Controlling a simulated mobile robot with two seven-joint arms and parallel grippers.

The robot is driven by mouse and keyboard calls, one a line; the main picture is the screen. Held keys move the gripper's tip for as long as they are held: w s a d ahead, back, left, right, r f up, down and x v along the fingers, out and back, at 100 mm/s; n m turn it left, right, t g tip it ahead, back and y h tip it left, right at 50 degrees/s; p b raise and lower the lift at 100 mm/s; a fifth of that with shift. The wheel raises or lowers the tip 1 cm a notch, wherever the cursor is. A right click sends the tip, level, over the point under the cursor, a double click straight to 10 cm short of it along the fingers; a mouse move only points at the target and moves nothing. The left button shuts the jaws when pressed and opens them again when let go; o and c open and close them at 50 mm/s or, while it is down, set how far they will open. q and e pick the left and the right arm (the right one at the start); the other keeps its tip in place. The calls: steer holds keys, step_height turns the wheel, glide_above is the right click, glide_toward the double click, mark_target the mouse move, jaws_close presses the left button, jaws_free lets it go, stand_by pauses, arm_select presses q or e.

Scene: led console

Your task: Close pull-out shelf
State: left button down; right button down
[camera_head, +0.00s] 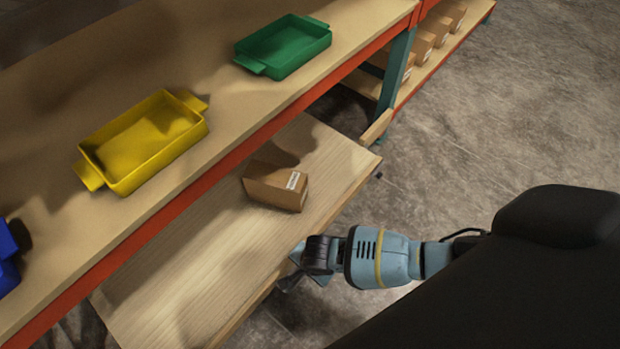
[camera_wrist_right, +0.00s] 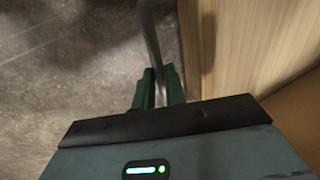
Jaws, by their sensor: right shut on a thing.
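The pull-out shelf (camera_head: 205,245) is a light wooden board that sticks out from under the upper shelf in the head view. Its wood also shows at the right of the right wrist view (camera_wrist_right: 240,45). A grey metal handle bar (camera_wrist_right: 150,35) runs along its front edge. My right gripper (camera_wrist_right: 159,85) is shut on this handle, with a green finger on each side of it. In the head view my right gripper (camera_head: 292,272) is at the shelf's front edge, mostly hidden by my wrist. My left gripper is not in view.
A cardboard box (camera_head: 275,186) sits on the pull-out shelf. The upper shelf (camera_head: 200,60) holds a yellow tray (camera_head: 145,143), a green tray (camera_head: 284,47) and part of a blue one (camera_head: 6,258). More boxes (camera_head: 425,45) stand at the back right. The floor (camera_head: 530,100) at the right is clear.

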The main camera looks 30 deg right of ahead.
mark_target(284, 249)
steer(key=w, duration=0.3)
steer(key=w+a+p, duration=0.1)
steer(key=w, duration=0.1)
steer(key=shift+a+r, duration=0.1)
steer(key=shift+r, duration=0.3)
steer(key=shift+w+a+f, duration=0.25)
steer(key=shift+w+a, duration=0.05)
steer(key=shift+w, duration=0.2)
steer(key=shift+w+a+f+b, duration=0.1)
steer(key=shift+w+a+b, duration=0.1)
steer(key=shift+w+b, duration=0.25)
steer(key=shift+w+a+f+b, duration=0.15)
steer(key=shift+w+b, duration=0.2)
steer(key=shift+w, duration=0.2)
steer(key=shift+w+r, duration=0.2)
steer(key=shift+r, duration=0.1)
steer(key=c, duration=1.5)
jaws_free()
steer(key=shift+a+f, duration=0.15)
steer(key=shift+o, duration=0.2)
steer(key=shift+s, duration=0.1)
